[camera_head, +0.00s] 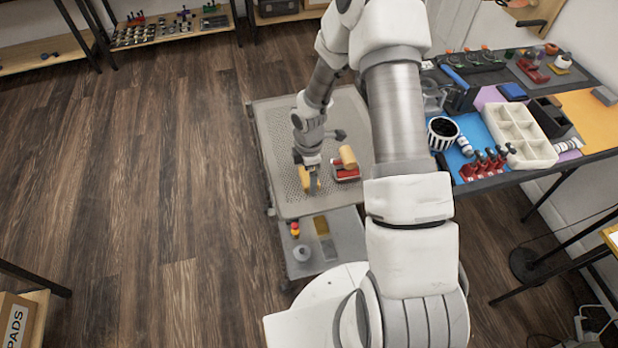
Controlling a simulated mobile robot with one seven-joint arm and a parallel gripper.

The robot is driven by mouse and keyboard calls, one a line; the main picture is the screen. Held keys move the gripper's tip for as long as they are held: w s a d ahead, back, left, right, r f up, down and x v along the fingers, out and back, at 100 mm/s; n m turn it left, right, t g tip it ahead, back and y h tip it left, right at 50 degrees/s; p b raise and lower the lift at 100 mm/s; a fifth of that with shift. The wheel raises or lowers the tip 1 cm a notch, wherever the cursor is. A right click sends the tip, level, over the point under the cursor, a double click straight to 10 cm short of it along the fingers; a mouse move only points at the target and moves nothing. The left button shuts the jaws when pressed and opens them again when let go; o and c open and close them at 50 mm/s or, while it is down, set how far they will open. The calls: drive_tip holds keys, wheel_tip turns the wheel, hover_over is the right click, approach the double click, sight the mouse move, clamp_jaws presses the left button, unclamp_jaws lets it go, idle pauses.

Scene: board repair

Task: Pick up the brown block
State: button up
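A tan-brown block (348,157) rests tilted on or against a red object (346,174) on the perforated grey tray top (277,130). My gripper (311,187) points down over the tray, just left of the block and apart from it. Yellow shows at the gripper's end; whether this is its fingers or a thing between them is too small to tell. Whether the gripper is open or shut is also unclear.
The workbench at right holds a white compartment tray (520,135), a black-and-white striped cup (442,133) and red-handled tools (485,163). My arm crosses in front of the tray's right side. The wooden floor (150,200) at left is clear.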

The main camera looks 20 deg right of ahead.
drive_tip(key=c, duration=0.6)
drive_tip(key=shift+r, duration=0.1)
drive_tip(key=shift+r, duration=0.6)
wheel_tip(320, 180, up, 3)
drive_tip(key=shift+w+r+p, duration=0.1)
drive_tip(key=shift+p, duration=0.2)
drive_tip(key=s+d+r, duration=0.1)
drive_tip(key=s+r, duration=0.1)
drive_tip(key=s, duration=0.1)
drive_tip(key=s+d+r, duration=0.1)
drive_tip(key=s+r, duration=0.1)
drive_tip(key=s, duration=0.2)
drive_tip(key=s+d+r+p, duration=0.1)
drive_tip(key=s+d+r, duration=0.1)
drive_tip(key=s, duration=0.2)
drive_tip(key=shift+d+r, duration=0.1)
drive_tip(key=shift+r, duration=0.1)
